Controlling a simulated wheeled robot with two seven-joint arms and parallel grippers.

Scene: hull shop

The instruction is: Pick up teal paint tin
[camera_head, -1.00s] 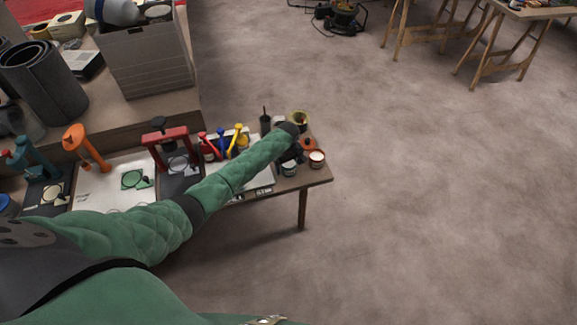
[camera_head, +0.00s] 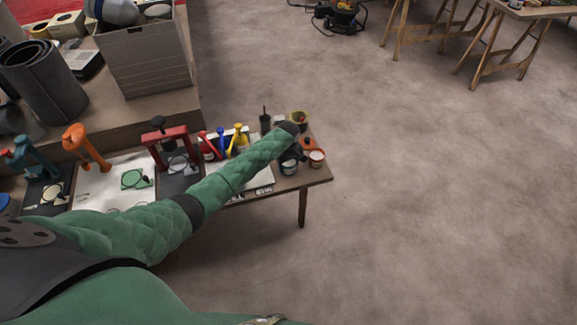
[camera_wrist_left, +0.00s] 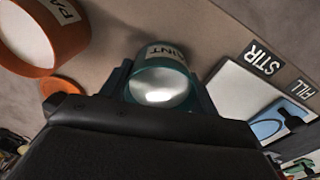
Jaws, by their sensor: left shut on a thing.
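The teal paint tin (camera_wrist_left: 160,84) shows in the left wrist view, with a light label and a pale round end. My left gripper (camera_wrist_left: 158,88) has one finger on each side of the tin and is shut on it. In the head view my left gripper (camera_head: 294,154) is at the right end of the workbench, partly hidden by my green sleeve. A tin with a white top (camera_head: 289,168) sits just below it there. I cannot tell whether the tin is clear of the bench. My right gripper is not in view.
An orange paint tin (camera_wrist_left: 40,38) stands close beside the gripper; it also shows in the head view (camera_head: 316,159). A dark cup (camera_head: 265,124) and red, blue and yellow tools stand behind my forearm. Stir and fill labels (camera_wrist_left: 264,62) lie right. Open floor lies right of the bench.

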